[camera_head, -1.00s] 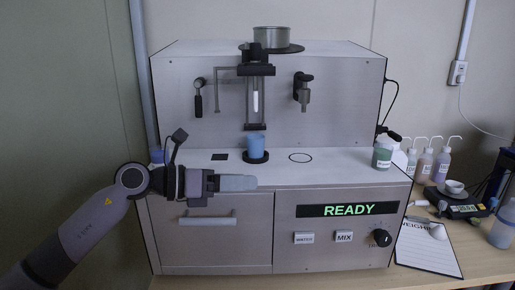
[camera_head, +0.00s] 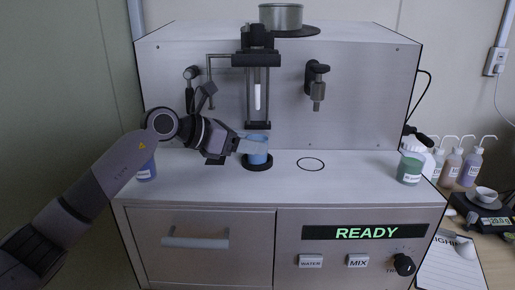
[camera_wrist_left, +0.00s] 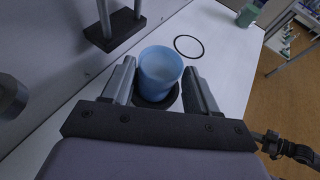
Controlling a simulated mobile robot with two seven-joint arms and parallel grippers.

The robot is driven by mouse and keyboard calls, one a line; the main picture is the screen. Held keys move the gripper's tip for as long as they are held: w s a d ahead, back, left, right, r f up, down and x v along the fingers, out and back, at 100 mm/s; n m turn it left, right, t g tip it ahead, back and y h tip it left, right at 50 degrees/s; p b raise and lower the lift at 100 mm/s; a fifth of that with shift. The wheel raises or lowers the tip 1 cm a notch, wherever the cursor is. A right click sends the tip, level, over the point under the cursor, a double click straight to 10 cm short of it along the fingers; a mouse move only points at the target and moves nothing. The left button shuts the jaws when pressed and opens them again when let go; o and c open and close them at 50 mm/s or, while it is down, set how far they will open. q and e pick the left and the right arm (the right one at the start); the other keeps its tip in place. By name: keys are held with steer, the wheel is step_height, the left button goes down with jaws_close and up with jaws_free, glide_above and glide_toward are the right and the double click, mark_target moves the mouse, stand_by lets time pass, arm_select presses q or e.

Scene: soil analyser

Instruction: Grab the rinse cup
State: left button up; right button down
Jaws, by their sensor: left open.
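A light blue cup (camera_head: 257,158) stands upright on a round black pad on the machine's white deck, under the stirrer. It also shows in the left wrist view (camera_wrist_left: 160,72). My left gripper (camera_head: 254,147) is open, with one finger on each side of this cup; contact cannot be told. A second blue cup (camera_head: 147,171) with a white label stands at the deck's left, partly hidden by my arm. A green cup (camera_head: 410,169) with a white label stands at the deck's right. I cannot read the labels to tell which is the rinse cup. My right gripper is not in view.
The stirrer (camera_head: 257,95) hangs just above the middle cup. A tap (camera_head: 318,88) juts from the back panel over a black ring (camera_head: 311,164) on clear deck. Bottles (camera_head: 453,166) and a scale (camera_head: 486,202) stand on the side table.

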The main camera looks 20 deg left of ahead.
arm_select(q)
steer(key=shift+x, duration=1.35)
steer(key=shift+r, duration=0.1)
steer(key=c, duration=0.9)
steer(key=shift+a, duration=0.1)
steer(key=shift+r, duration=0.25)
steer(key=shift+r, duration=1.55)
steer(key=s+a+b, duration=0.3)
steer(key=s+a, duration=0.6)
steer(key=shift+s+a+f+b, duration=0.15)
steer(key=shift+s+a+b, duration=0.1)
steer(key=shift+b, duration=0.15)
steer(key=shift+s+a, duration=0.7)
steer(key=shift+s, duration=0.1)
steer(key=shift+s+a+b, duration=0.6)
steer(key=shift+s+a, duration=0.2)
steer(key=shift+s, duration=0.1)
